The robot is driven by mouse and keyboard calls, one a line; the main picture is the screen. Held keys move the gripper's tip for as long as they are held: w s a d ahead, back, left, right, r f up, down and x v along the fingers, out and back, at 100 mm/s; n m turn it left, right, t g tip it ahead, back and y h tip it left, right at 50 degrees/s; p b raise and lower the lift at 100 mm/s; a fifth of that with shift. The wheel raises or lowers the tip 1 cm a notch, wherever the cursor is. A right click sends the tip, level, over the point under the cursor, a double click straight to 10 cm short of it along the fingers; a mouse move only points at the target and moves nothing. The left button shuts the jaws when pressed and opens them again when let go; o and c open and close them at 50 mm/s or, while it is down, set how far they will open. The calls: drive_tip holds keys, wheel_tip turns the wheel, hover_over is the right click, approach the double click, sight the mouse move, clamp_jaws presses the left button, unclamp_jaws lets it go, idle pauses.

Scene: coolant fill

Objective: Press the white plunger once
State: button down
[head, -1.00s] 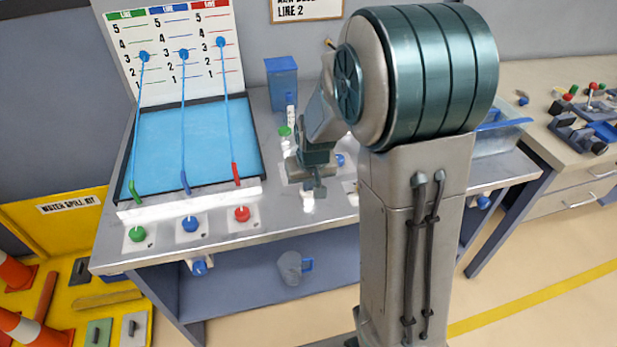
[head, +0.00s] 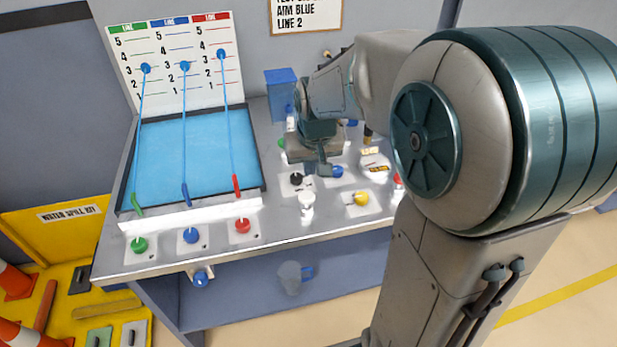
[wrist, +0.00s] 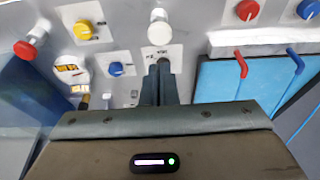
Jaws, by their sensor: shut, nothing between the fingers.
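The white plunger (head: 306,203) stands upright on a pale plate near the front of the bench in the head view. In the wrist view it is the white cylinder (wrist: 159,28) at the top centre, beyond my fingertips. My gripper (head: 325,168) is shut and empty. It hangs above the panel, behind and slightly right of the plunger, apart from it. In the wrist view the closed fingers (wrist: 163,72) point towards the black knob's plate, between my gripper and the plunger. I cannot tell whether the plunger is pressed in.
Close by are a black knob (head: 296,178), a blue knob (head: 337,171) and a yellow knob (head: 361,199). Green, blue and red knobs (head: 242,225) line the front left, before the blue tray (head: 205,150). A blue box (head: 281,88) stands behind.

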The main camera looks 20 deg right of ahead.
drive_tip(key=shift+v, duration=0.95)
drive_tip(key=s, duration=1.8)
